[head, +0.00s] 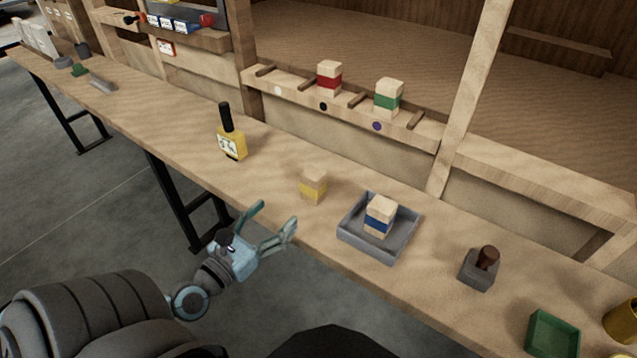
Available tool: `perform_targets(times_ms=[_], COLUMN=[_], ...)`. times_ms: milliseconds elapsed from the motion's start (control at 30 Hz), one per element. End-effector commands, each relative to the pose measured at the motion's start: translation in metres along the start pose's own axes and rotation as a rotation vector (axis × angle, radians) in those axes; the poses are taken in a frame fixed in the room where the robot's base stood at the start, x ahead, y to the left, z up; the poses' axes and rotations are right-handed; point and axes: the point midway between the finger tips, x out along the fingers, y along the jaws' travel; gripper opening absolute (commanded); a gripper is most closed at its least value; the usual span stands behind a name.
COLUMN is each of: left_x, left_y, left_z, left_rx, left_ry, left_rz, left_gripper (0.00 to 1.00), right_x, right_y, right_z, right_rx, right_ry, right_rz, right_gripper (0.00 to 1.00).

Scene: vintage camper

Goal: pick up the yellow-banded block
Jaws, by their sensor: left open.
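The yellow-banded block (313,186) is a pale wooden block with a yellow band. It stands upright on the long wooden counter (275,168), just left of a grey tray. My left gripper (278,221) is open and empty. In the picture it is below and left of the block, at the counter's front edge, with its fingers pointing up and right. A gap shows between the fingers and the block. My right gripper is not in the head view.
A grey tray (352,238) holds a blue-banded block (380,217). A yellow bottle (231,144) stands left of the yellow-banded block. Red-banded (329,78) and green-banded (388,97) blocks sit on the ledge behind. A grey stamp-like object (478,270) and green box (552,333) are at right.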

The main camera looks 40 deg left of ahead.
Motion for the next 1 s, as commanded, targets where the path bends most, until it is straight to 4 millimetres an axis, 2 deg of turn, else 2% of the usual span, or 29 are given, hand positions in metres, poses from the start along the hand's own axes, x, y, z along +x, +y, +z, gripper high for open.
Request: perform_targets(times_ms=[133,300,567,700,800,967,1000], left_x=[0.025,0.070,0.107,0.135,0.144,0.144,0.144], left_y=[-0.002,-0.001,0.001,0.002,0.002,0.002,0.002], left_z=[0.002,0.003,0.003,0.004,0.002,0.002,0.002], left_rx=[-0.043,-0.042,-0.038,-0.039,-0.038,-0.036,-0.036], left_ry=[-0.007,-0.006,-0.002,-0.003,0.001,0.002,0.002], left_rz=[-0.003,-0.001,0.001,0.001,0.001,0.000,0.000], left_gripper=[0.67,0.67,0.67,0.67,0.67,0.67,0.63], right_x=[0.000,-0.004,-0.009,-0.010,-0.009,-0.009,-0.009], right_y=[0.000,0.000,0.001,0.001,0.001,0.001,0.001], right_z=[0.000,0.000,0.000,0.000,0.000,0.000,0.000], right_rx=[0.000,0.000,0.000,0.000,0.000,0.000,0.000], right_ry=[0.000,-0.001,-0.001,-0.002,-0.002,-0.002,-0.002], right_rz=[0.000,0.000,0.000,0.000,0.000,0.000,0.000], right_gripper=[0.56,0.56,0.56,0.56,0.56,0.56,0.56])
